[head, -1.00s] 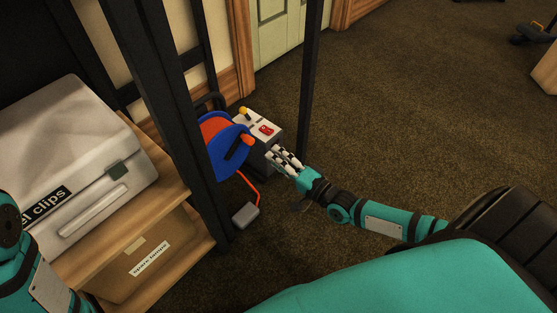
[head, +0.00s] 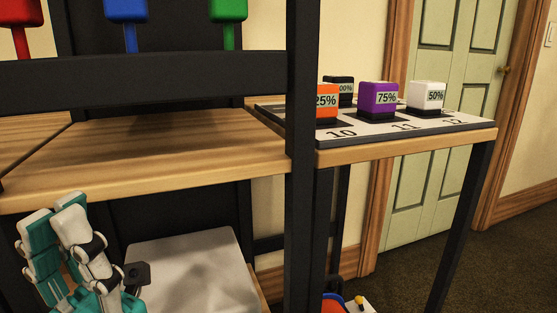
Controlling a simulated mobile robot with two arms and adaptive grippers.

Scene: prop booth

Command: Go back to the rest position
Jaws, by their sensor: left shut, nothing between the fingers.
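My left gripper (head: 58,225) shows at the lower left of the head view, teal with white finger pads. Its fingers point up and are closed together with nothing between them. It is in front of the shelf unit, below the edge of the wooden shelf (head: 150,180). My right gripper is out of the head view.
A black post (head: 302,120) stands in the middle. Right of it, a board (head: 400,138) carries orange (head: 328,101), purple (head: 378,97), white (head: 427,95) and black cubes (head: 339,84). A grey case (head: 190,265) sits low. Open carpet lies at right.

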